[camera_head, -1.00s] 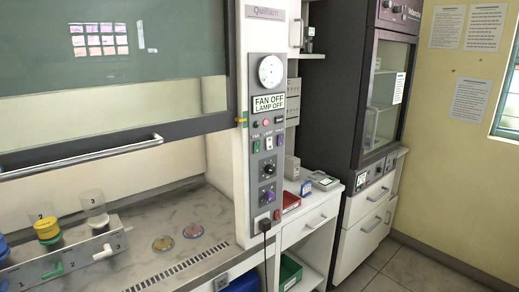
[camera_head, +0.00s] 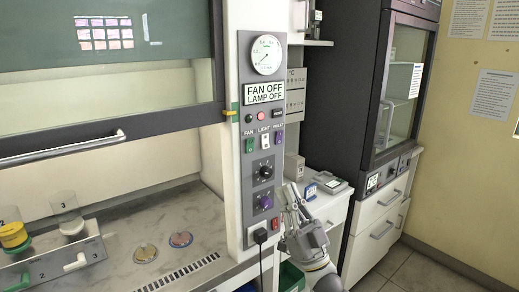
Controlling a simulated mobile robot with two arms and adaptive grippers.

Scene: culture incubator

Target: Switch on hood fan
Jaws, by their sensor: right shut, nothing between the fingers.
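The hood's control panel (camera_head: 262,185) is a grey upright strip on the post right of the sash. Its display (camera_head: 263,93) reads "FAN OFF / LAMP OFF". Below it are small round lamps and a row labelled FAN, LIGHT and VIOLET. My right gripper (camera_head: 291,190) is shut and empty, pointing up, in front of the counter just right of the panel's lower part and below the switches. My left gripper is not in view.
The raised sash has a handle bar (camera_head: 62,155). Petri dishes (camera_head: 181,239) lie in the hood. A dark cabinet (camera_head: 345,90) stands right.

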